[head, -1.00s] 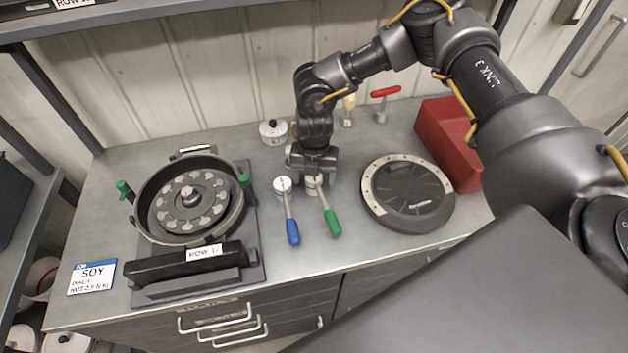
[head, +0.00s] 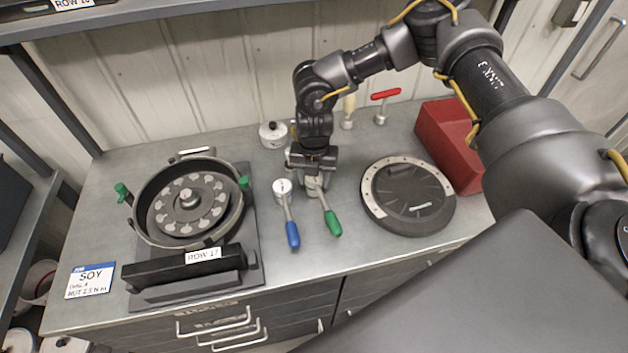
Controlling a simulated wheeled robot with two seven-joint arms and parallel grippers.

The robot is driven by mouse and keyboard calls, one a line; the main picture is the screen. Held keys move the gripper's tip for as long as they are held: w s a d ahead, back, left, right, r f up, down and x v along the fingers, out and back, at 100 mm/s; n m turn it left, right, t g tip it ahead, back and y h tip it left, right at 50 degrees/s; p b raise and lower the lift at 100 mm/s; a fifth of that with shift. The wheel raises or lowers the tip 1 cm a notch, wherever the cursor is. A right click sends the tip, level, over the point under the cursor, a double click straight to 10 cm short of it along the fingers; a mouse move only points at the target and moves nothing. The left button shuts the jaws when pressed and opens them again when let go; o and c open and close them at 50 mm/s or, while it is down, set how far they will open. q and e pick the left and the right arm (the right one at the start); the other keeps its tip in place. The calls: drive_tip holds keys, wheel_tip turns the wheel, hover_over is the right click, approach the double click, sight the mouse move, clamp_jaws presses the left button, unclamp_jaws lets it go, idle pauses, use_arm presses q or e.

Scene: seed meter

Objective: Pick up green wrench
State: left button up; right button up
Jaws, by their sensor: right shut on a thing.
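The green wrench (head: 329,214) has a green handle and a round silver head, and lies on the grey bench with its handle toward the front edge. My right gripper (head: 313,176) comes down from above and is shut on the wrench's head end, which its fingers partly hide. I cannot tell whether the wrench is clear of the bench. A similar wrench with a blue handle (head: 290,222) lies just left of it. My left gripper is not in view.
A round dark cover (head: 408,196) and a red bin (head: 447,146) are at the right. A red-handled tool (head: 384,96) and a white round piece (head: 273,133) stand at the back.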

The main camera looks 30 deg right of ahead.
wheel_tip(320, 180, up, 2)
drive_tip(key=shift+a+r+b, duration=0.1)
drive_tip(key=shift+r+b, duration=0.05)
drive_tip(key=shift+b, duration=0.7)
drive_tip(key=s+a+r+b, duration=0.4)
drive_tip(key=s+r, duration=0.6)
drive_tip(key=s, duration=0.3)
drive_tip(key=shift+s, duration=0.2)
